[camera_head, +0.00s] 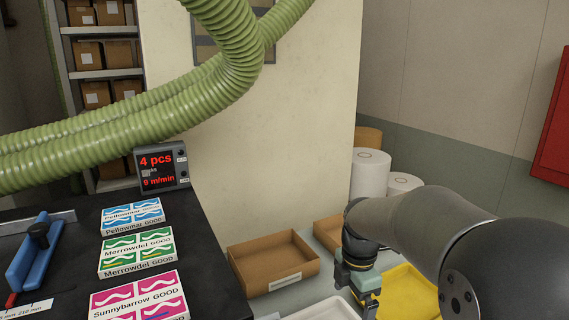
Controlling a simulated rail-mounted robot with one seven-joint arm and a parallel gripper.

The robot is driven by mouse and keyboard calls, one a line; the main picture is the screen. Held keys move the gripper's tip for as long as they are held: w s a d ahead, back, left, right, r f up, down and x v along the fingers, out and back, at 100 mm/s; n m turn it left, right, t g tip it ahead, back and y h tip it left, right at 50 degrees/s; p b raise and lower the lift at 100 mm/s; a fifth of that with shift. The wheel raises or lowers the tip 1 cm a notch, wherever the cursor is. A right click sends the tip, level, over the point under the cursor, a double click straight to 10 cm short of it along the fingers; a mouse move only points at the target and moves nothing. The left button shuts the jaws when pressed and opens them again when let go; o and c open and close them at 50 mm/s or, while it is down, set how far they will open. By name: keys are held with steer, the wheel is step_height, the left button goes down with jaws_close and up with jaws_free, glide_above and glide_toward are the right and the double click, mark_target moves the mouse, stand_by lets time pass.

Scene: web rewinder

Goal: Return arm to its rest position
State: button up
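My gripper (362,298) is in the lower right of the head view, at the end of my grey arm. It points down above the grey work surface, between the white tray and the yellow tray. Its fingertips are small and run close to the bottom edge of the picture, so whether they are open or shut does not show. No object can be made out in it. My arm reaches in from the lower right corner and hides part of the surface behind it.
A brown box (273,262), a white tray (322,311) and a yellow tray (408,292) lie around my gripper. On the black table are labelled packs (138,251) and a red-digit display (161,168). Green hoses (225,50) hang overhead. White rolls (370,174) stand behind.

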steer(key=s+f+m, duration=0.1)
steer(key=s+m, duration=0.9)
steer(key=s+a+f+m, duration=0.1)
steer(key=s+m, duration=0.9)
steer(key=shift+s+a+f, duration=0.25)
steer(key=shift+s+f, duration=0.05)
steer(key=shift+f, duration=0.05)
